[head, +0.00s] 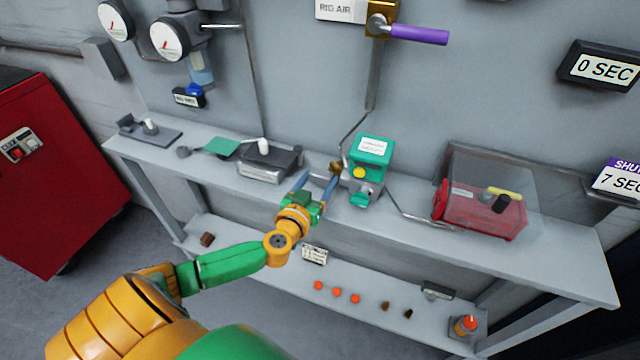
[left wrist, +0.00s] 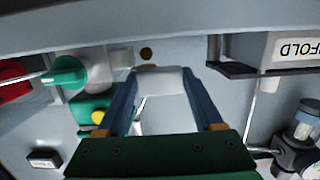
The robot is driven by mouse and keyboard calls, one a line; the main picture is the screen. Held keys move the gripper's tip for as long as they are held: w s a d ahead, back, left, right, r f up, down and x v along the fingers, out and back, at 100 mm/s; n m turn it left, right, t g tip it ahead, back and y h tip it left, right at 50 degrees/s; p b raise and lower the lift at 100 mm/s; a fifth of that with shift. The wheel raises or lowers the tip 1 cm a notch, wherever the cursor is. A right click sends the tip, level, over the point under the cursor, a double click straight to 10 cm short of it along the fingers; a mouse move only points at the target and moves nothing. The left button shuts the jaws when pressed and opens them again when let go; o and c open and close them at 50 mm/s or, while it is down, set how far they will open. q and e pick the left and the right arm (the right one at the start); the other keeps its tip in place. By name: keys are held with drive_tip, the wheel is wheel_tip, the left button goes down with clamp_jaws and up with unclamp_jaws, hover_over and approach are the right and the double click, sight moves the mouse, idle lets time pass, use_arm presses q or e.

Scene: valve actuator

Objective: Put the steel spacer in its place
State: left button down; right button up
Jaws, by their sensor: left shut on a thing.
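My left gripper (head: 316,180) reaches over the shelf, just left of the green-and-grey actuator (head: 372,150). In the left wrist view, its blue fingers (left wrist: 160,85) are shut on a pale grey block (left wrist: 160,76), which appears to be the steel spacer. The block sits between the fingertips, and its lower part is hidden. A brass round part (left wrist: 146,53) shows just beyond it, and brass also shows beside the actuator in the head view (head: 336,167). I cannot tell whether the block touches anything beyond the fingers. My right gripper is not in view.
A red box under a clear cover (head: 484,205) stands right on the shelf (head: 560,255). A thin pipe (head: 355,128) runs down to the actuator. Small orange caps (head: 337,293) lie on the lower shelf.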

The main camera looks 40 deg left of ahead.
use_arm(q)
drive_tip(key=s+a+r+p, duration=0.3)
drive_tip(key=s+r, duration=0.2)
drive_tip(key=s, duration=0.1)
drive_tip(key=s+a+r+p, duration=0.2)
drive_tip(key=s+r+p, duration=0.15)
drive_tip(key=s, duration=0.35)
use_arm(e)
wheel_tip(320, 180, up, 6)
use_arm(q)
drive_tip(key=w+d+r+m+h+b, duration=0.2)
drive_tip(key=w+d+m+h+b, duration=0.2)
drive_tip(key=d+m+h, duration=0.5)
drive_tip(key=s+d+r+m+g+h+b, duration=0.2)
drive_tip(key=s+d+m+g+h, duration=0.2)
drive_tip(key=d, duration=0.6)
drive_tip(key=s+g+h, duration=0.2)
drive_tip(key=s+h, duration=0.1)
drive_tip(key=shift+s+m+h+b, duration=0.25)
drive_tip(key=shift+m+h+b, duration=0.05)
drive_tip(key=shift+h+b, duration=0.1)
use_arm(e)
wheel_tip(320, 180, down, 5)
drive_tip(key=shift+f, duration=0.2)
use_arm(q)
drive_tip(key=shift+f, duration=0.2)
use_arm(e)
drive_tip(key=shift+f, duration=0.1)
